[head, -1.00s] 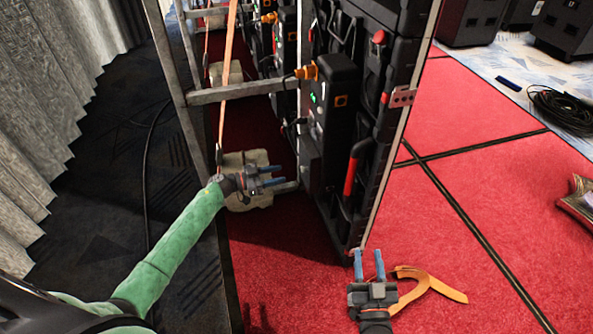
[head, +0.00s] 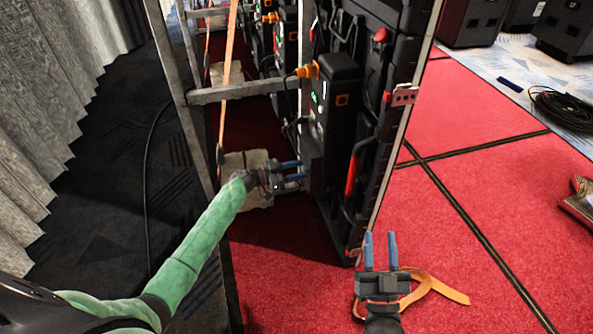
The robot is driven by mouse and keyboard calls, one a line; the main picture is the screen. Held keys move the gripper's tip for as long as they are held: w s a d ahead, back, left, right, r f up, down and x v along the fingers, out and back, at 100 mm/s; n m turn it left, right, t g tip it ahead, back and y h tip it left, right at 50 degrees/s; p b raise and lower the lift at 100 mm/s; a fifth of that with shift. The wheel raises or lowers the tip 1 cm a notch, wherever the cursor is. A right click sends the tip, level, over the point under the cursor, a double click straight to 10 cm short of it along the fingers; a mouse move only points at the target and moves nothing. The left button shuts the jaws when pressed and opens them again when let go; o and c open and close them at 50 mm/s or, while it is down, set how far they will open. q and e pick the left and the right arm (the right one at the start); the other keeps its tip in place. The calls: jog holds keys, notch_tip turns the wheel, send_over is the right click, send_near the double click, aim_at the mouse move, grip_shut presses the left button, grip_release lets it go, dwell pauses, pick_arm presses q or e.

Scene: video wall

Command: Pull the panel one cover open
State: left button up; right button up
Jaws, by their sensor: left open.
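The black back of a video wall panel (head: 365,120) stands upright at the centre, with a black control box (head: 336,105) on it showing a green light and orange connectors. A red-and-black handle (head: 354,172) is on the panel's lower right. Which part is the panel one cover, I cannot tell. My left gripper (head: 298,172) is open and empty, its blue fingers pointing right at the lower part of the box; whether they touch it I cannot tell. My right gripper (head: 379,237) has its blue fingers apart and empty, low in front of the panel's bottom corner.
A grey metal frame (head: 240,92) with an orange strap (head: 228,75) stands left of the panel. A pale weight (head: 246,161) lies behind my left gripper. Another orange strap (head: 440,287) lies on the red floor.

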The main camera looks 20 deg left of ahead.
pick_arm(q)
jog(key=shift+c, duration=0.4)
grip_shut()
jog(key=shift+a, duration=0.1)
